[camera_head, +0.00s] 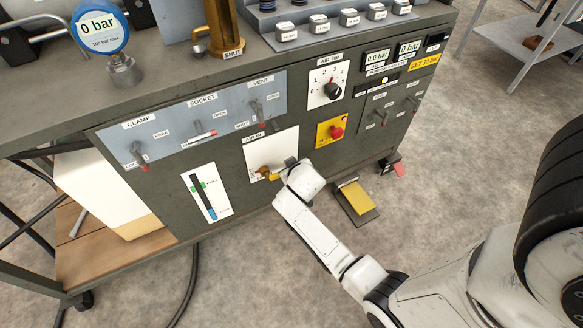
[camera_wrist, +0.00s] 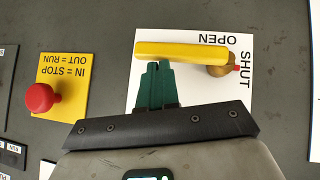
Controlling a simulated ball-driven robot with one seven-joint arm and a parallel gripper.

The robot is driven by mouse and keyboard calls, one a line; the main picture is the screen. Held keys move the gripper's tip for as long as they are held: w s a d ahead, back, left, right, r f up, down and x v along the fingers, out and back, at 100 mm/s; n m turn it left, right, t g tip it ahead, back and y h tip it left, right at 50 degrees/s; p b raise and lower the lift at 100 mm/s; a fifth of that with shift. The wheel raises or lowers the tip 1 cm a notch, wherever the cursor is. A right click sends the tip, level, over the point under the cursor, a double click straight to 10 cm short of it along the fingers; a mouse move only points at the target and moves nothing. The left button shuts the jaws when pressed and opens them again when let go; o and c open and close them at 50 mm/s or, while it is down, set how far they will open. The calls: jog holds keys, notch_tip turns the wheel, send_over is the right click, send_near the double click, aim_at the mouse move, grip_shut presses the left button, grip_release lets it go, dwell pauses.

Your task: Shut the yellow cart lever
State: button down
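The yellow cart lever (camera_wrist: 178,49) lies straight across its white plate (camera_wrist: 205,92) in the wrist view. Its round brass pivot (camera_wrist: 220,64) is at the right end, and its free end points left. OPEN is printed above the lever, SHUT to the right beyond the pivot. My gripper (camera_wrist: 156,66) has its green fingers together with nothing between them. The fingertips are at the lever's lower edge, near its free half; I cannot tell whether they touch. In the head view my gripper (camera_head: 285,172) hides part of the lever (camera_head: 265,172) low on the cart's front.
A red stop button (camera_wrist: 41,98) on a yellow plate is left of the lever in the wrist view. A level gauge (camera_head: 206,192) and several small toggle levers share the cart front. A yellow pedal (camera_head: 355,197) stands on the floor right of my gripper.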

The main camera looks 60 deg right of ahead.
jog(key=s+a+r+p, duration=0.4)
jog(key=s+r+p, duration=0.1)
jog(key=r, duration=0.6)
jog(key=shift+s, duration=0.4)
jog(key=s+a+r+n+g+y+p, duration=0.2)
jog(key=s+a+r+p, duration=0.3)
jog(key=a, duration=0.5)
jog(key=s+a+r+n+g+y+p, duration=0.3)
jog(key=s+a+r+y+p, duration=0.1)
jog(key=s+a+r, duration=0.4)
jog(key=shift+s+a+r+y+p, duration=0.3)
jog(key=shift+a+p, duration=0.35)
jog(key=shift+a, duration=0.4)
